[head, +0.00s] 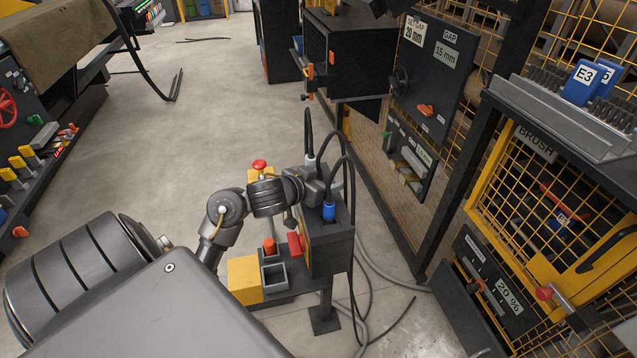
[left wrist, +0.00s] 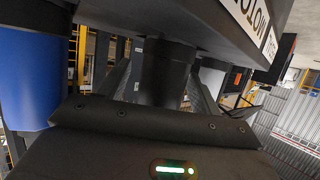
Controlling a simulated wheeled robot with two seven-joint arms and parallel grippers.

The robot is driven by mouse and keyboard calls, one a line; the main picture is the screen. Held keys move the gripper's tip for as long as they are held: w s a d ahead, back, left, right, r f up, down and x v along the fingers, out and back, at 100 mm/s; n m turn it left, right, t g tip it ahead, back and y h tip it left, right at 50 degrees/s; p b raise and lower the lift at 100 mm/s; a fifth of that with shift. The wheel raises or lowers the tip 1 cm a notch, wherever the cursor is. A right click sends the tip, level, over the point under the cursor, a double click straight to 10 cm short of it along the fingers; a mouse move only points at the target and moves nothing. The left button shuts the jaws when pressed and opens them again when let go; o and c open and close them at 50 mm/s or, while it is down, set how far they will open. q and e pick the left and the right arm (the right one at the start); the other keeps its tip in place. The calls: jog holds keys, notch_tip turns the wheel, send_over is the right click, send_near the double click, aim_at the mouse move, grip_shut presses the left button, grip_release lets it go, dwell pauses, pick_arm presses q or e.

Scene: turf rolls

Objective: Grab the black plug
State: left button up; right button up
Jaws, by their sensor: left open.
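The dark plug box (head: 331,248) stands on a post, with a blue plug (head: 329,211) and a pale grey plug (head: 310,161) on its top. My left gripper (head: 318,188) is at the box top between these two plugs. In the head view it hides the black plug. In the left wrist view the black plug (left wrist: 165,70) is close in front of the palm, in the middle, with grey finger parts on both sides. The gripper is open around it; contact cannot be told. The blue plug (left wrist: 28,70) fills the left edge there. My right gripper is not in view.
Black cables (head: 334,140) arch over the box top beside my gripper. A red mushroom button (head: 260,165), a yellow block (head: 244,279) and a small grey bin (head: 274,276) are near the arm. Yellow mesh guarding is at the right; open floor lies left.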

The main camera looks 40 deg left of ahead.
pick_arm(q)
jog(key=c, duration=1.1)
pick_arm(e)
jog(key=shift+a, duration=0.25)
pick_arm(q)
jog(key=shift+c, duration=0.2)
